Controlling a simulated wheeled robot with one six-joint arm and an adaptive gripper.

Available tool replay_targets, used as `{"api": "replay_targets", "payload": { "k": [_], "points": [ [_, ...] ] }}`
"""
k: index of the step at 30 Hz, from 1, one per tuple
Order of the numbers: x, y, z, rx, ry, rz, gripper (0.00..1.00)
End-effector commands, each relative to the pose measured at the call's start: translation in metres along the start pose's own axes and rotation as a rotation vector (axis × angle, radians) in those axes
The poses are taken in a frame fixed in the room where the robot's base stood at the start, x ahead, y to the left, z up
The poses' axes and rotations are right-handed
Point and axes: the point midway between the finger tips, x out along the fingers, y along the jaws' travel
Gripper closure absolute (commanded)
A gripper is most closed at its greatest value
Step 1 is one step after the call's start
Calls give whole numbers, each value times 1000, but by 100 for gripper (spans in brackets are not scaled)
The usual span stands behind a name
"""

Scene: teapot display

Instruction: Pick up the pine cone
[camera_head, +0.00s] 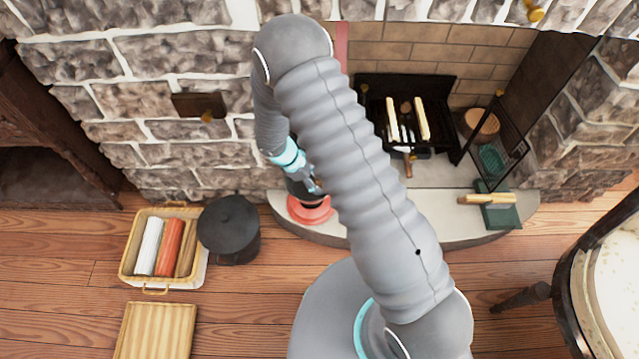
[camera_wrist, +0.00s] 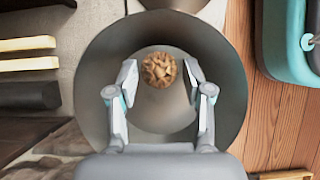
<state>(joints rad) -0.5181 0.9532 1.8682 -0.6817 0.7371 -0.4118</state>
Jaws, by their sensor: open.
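The brown, scaly pine cone (camera_wrist: 159,71) lies inside a round grey container (camera_wrist: 98,55), seen from above in the wrist view. My gripper (camera_wrist: 159,82) is open above the container. Its two fingers stand to the left and right of the cone, with a gap on each side and nothing held. In the head view, my gripper (camera_head: 312,181) points down over a dark container (camera_head: 294,187) at the hearth's left end. My arm hides part of this spot, and the cone does not show there.
A coral-red round piece (camera_head: 310,211) sits at the container's foot on the pale hearth (camera_head: 450,238). A black pot (camera_head: 230,232) and a basket of rolled cloths (camera_head: 130,262) stand to the left. A fireplace grate (camera_head: 455,95) with pale sticks is behind my arm.

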Motion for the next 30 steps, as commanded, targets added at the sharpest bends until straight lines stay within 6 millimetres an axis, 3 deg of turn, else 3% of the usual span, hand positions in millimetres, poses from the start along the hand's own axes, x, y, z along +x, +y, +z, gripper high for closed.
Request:
{"api": "replay_targets", "payload": {
  "k": [7,8,11,23,30],
  "points": [
    [4,0,0,0,1,1,50],
    [4,0,0,0,1,1,52],
    [4,0,0,0,1,1,77],
    [1,1,2,1,1,2,78],
    [-30,2,19,2,3,5,78]
  ]
}}
